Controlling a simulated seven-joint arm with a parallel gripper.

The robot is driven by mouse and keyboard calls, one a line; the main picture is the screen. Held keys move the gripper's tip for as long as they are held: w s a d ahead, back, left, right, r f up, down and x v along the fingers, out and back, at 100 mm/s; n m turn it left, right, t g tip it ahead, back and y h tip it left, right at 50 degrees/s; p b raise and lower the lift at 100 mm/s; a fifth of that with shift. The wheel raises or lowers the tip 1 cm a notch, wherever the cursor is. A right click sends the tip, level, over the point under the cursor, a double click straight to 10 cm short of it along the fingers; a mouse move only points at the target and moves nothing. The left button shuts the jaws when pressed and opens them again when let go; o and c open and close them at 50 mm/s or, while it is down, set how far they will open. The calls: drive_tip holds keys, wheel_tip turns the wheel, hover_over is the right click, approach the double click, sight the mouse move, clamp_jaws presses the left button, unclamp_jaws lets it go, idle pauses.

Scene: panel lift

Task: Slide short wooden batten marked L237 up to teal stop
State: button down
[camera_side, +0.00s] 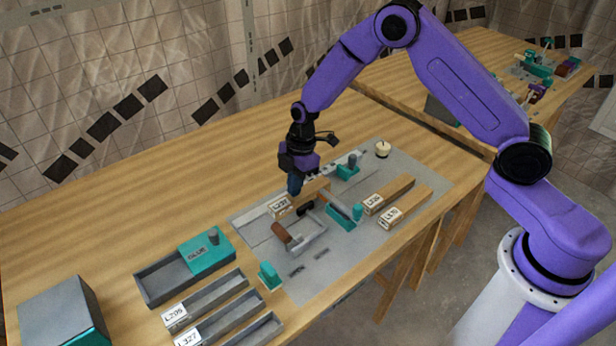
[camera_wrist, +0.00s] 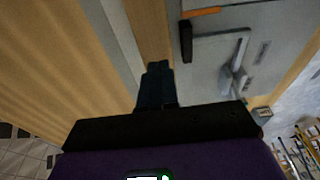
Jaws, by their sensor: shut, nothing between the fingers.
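A short wooden batten (camera_side: 312,192) lies on the grey mat; its white end label is small and seems to read L237. My gripper (camera_side: 294,190) is shut and empty, pointing down at the batten's far side by its labelled end. Whether it touches is unclear. In the wrist view, the closed fingertips (camera_wrist: 158,66) are at the near end of the batten (camera_wrist: 150,28). Teal blocks stand at the mat's back (camera_side: 347,170), by the batten's right (camera_side: 343,217) and at the front left (camera_side: 269,275); which one is the stop is unclear.
Two more labelled battens (camera_side: 388,194) (camera_side: 408,207) lie to the right. A brown-handled grey clamp frame (camera_side: 300,240) stands in front of the batten. Grey trays (camera_side: 205,297) and a teal-lidded glue box (camera_side: 168,278) sit at left.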

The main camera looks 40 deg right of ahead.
sight(315, 186)
drive_tip(key=shift+s+d+f, duration=0.1)
drive_tip(key=shift+d+f, duration=0.1)
drive_tip(key=shift+f, duration=0.6)
drive_tip(key=shift+d+f, duration=0.1)
drive_tip(key=shift+d, duration=3.05)
drive_tip(key=shift+a+r, duration=0.1)
drive_tip(key=shift+r, duration=1.2)
wheel_tip(315, 186, up, 15)
drive_tip(key=d, duration=0.3)
drive_tip(key=s+a+r+m+h, duration=0.1)
drive_tip(key=s+a+r, duration=0.15)
drive_tip(key=s, duration=0.55)
drive_tip(key=s+a+r+m, duration=0.1)
drive_tip(key=s+a+r, duration=0.15)
drive_tip(key=s, duration=0.55)
drive_tip(key=s+d+f+m, duration=0.1)
drive_tip(key=s+d+m, duration=0.2)
drive_tip(key=s, duration=1.5)
drive_tip(key=shift+s+d+h, duration=0.3)
drive_tip(key=shift+d, duration=0.8)
